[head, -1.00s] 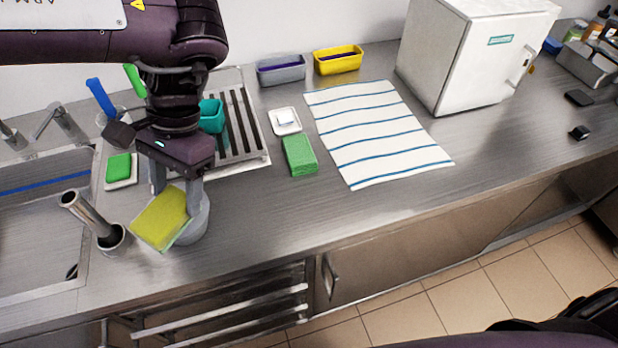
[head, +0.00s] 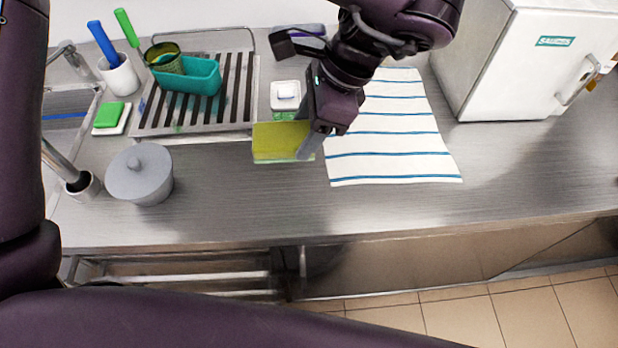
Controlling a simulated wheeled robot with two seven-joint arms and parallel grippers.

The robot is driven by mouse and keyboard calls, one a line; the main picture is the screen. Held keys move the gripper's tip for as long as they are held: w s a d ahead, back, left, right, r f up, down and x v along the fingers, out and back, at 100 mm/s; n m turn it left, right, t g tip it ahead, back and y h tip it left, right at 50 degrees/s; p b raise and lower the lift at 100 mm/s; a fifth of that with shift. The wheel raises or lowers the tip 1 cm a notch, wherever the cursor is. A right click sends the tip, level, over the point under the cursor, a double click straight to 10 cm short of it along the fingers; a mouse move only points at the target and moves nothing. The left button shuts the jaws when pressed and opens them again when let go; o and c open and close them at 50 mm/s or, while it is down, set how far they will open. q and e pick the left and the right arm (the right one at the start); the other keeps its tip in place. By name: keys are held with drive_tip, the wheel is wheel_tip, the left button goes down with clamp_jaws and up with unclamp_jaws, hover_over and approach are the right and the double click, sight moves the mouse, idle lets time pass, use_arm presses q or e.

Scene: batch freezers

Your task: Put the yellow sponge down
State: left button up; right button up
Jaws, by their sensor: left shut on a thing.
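My left gripper (head: 309,146) is shut on the yellow sponge (head: 276,141) at its right end. The sponge is at the middle of the counter, left of the striped cloth (head: 392,147). My right gripper is not in view.
The grey lidded pot (head: 140,174) stands at left. The drying rack (head: 240,100) holds a teal bin (head: 190,78). A white dish (head: 285,95) lies behind the sponge. A white freezer (head: 520,62) stands at right. The front counter (head: 240,205) is clear.

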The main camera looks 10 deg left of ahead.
use_arm(q)
wheel_tip(320, 180, down, 14)
drive_tip(key=shift+w+f, duration=0.1)
idle(0.5)
drive_tip(key=o, duration=1)
drive_tip(key=shift+f, duration=0.1)
drive_tip(key=shift+c, duration=0.2)
drive_tip(key=v, duration=1.2)
drive_tip(key=shift+r, duration=0.2)
